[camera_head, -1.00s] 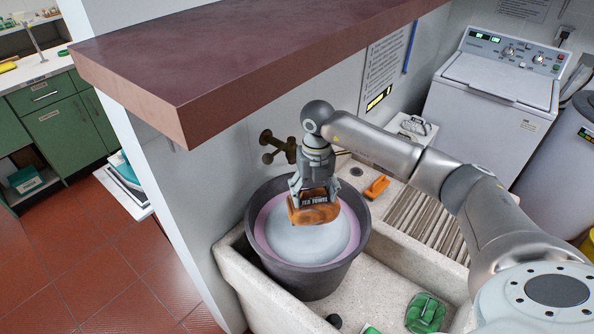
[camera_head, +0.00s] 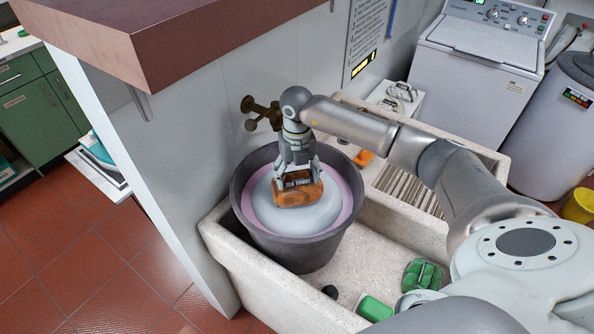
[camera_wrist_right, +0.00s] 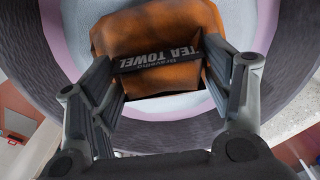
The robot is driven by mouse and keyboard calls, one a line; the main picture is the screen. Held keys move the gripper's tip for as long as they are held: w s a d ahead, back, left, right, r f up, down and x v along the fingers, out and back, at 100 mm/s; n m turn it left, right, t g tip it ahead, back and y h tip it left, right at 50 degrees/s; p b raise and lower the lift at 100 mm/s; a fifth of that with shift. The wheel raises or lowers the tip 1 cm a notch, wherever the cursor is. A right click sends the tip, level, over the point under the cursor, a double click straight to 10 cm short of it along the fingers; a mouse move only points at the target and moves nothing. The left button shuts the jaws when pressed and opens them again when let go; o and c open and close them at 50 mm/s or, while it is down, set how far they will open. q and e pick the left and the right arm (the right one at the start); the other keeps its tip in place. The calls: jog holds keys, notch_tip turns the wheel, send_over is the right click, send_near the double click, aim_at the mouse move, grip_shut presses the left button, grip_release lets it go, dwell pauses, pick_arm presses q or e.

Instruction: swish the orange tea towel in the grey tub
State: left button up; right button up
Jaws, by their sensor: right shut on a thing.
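The orange tea towel (camera_head: 298,193) is a folded bundle with a dark band lettered "TEA TOWEL". My right gripper (camera_head: 297,180) is shut on it from above. The towel is inside the rim of the grey tub (camera_head: 300,255), over pale, whitish liquid in its middle. I cannot tell how deep its underside sits. In the right wrist view, the towel (camera_wrist_right: 155,30) is between both fingers of the right gripper (camera_wrist_right: 160,65), with the grey tub wall (camera_wrist_right: 285,85) around it. My left gripper is not in view.
The tub stands in a stone sink (camera_head: 225,250) with a ribbed washboard (camera_head: 405,190). A brass tap (camera_head: 262,112) is behind the tub. Green items (camera_head: 422,273) lie at the sink's near right. A shelf (camera_head: 180,35) overhangs at upper left.

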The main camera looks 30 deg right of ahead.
notch_tip(320, 180, down, 7)
jog(key=b, duration=0.4)
jog(key=shift+r, duration=0.2)
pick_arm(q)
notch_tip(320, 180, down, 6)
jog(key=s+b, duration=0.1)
pick_arm(e)
notch_tip(320, 180, down, 2)
jog(key=shift+f, duration=0.1)
jog(key=shift+a, duration=0.1)
